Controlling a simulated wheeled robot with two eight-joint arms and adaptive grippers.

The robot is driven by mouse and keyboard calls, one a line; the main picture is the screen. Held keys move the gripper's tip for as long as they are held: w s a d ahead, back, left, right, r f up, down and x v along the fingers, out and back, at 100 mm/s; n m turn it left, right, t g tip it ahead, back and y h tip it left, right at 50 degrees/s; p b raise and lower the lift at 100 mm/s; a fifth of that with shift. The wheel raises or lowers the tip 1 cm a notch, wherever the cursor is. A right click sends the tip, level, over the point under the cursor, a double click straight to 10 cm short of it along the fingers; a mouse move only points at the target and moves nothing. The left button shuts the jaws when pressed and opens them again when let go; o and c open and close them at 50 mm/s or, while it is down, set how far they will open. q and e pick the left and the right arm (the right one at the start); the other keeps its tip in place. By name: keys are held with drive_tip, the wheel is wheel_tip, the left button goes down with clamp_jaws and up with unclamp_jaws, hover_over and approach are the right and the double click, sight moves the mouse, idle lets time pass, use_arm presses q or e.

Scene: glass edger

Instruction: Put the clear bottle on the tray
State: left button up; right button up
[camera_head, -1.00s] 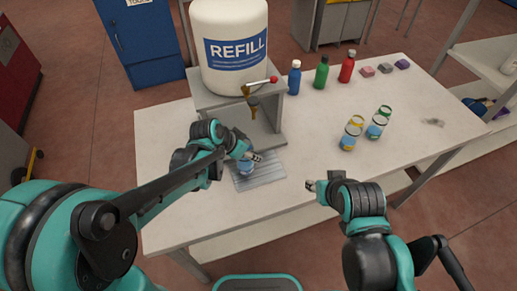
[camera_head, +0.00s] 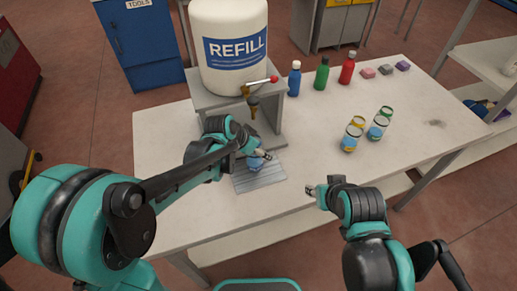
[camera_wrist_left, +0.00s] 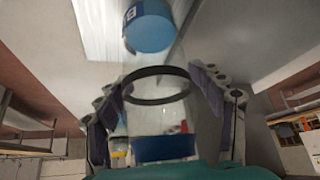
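The clear bottle (camera_wrist_left: 158,98), see-through with a dark ring and blue at both ends, stands between the fingers of my left gripper (camera_wrist_left: 165,105) in the left wrist view. The finger pads appear to press on its sides. In the head view my left gripper (camera_head: 262,154) is at the grey ribbed tray (camera_head: 264,180), and the bottle's blue part (camera_head: 255,163) shows just below the fingers, over the tray's back part. I cannot tell whether the bottle touches the tray. My right gripper (camera_head: 311,190) is over the table's front edge, away from the bottle; its fingers are too small to read.
A grey stand (camera_head: 268,125) with a white REFILL tank (camera_head: 228,50) and a tap is right behind the tray. Two clear containers, one with a yellow ring (camera_head: 351,138) and one with a green ring (camera_head: 378,127), stand to the right. Blue, green and red bottles stand behind.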

use_arm(q)
drive_tip(key=shift+r, duration=0.3)
drive_tip(key=p+v, duration=0.4)
drive_tip(key=v, duration=0.8)
drive_tip(key=s+a+n+t+y, duration=0.2)
drive_tip(key=s+a+n+y, duration=0.2)
drive_tip(key=s+a+n, duration=0.5)
drive_tip(key=s+a, duration=0.5)
drive_tip(key=s, duration=0.1)
drive_tip(key=shift+a+r+t+y, duration=0.3)
drive_tip(key=shift+a+r+y, duration=0.1)
wheel_tip(320, 180, down, 4)
drive_tip(key=b, duration=0.3)
drive_tip(key=shift+r, duration=0.2)
